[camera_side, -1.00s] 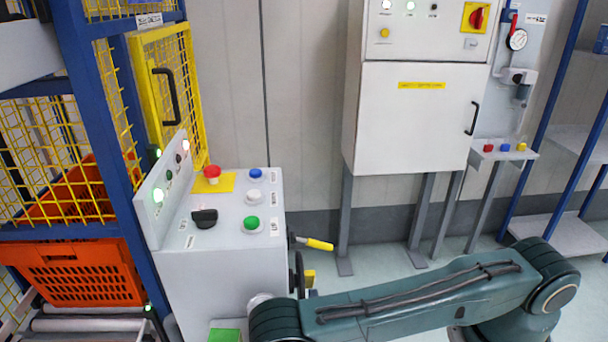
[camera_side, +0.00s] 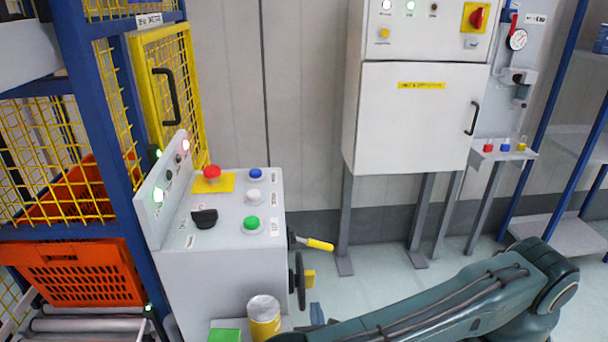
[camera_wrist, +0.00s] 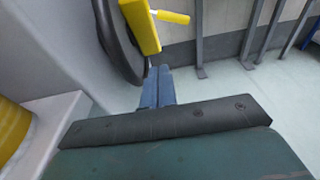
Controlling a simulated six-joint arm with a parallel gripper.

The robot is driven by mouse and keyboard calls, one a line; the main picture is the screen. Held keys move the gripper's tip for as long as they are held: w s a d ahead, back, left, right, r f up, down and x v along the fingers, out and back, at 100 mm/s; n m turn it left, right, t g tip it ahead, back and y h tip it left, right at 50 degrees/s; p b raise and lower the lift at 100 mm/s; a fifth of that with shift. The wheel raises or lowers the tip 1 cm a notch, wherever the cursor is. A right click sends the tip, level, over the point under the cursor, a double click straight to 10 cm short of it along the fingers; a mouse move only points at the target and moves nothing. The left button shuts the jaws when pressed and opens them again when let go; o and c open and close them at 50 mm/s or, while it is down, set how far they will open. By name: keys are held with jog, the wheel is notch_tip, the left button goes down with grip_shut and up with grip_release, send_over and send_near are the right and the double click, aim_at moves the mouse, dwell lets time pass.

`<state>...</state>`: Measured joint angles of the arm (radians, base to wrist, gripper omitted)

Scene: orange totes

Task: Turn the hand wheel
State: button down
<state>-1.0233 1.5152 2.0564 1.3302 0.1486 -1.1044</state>
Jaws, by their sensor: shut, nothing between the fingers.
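The black hand wheel (camera_side: 300,281) is on the right side of the grey console and is seen nearly edge-on in the side view. A yellow grip (camera_side: 309,276) sticks out from it to the right. In the wrist view, part of the wheel (camera_wrist: 120,45) shows at upper left, with the yellow grip (camera_wrist: 140,25) in front of it. My gripper (camera_wrist: 158,72) has its blue fingers together and empty. Their tips are just below the yellow grip in the picture; whether they touch it I cannot tell. In the side view my gripper (camera_side: 316,309) shows at lower right of the wheel.
A yellow-tipped lever (camera_side: 319,244) sticks out of the console above the wheel. The console (camera_side: 215,285) has several buttons on top. A yellow-and-white cylinder (camera_side: 264,318) and a green block (camera_side: 224,335) stand at its front.

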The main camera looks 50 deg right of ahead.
jog(key=shift+s+a+r, duration=0.1)
jog(key=shift+r, duration=1.7)
jog(key=shift+s+a+r, duration=0.1)
jog(key=shift+r, duration=1.65)
jog(key=shift+d, duration=0.1)
notch_tip(320, 180, up, 19)
jog(key=m+g+y, duration=0.7)
jog(key=m+g, duration=0.2)
jog(key=m, duration=1.2)
send_over(314, 278)
jog(key=s+d, duration=0.3)
jog(key=s, duration=0.6)
jog(key=s+r+m+t+y, duration=0.3)
jog(key=s+r+m, duration=0.3)
jog(key=s+r, duration=0.4)
jog(key=shift+s+d+r+y, duration=0.2)
jog(key=shift+s+r+y, duration=0.2)
jog(key=shift+r+y, duration=0.4)
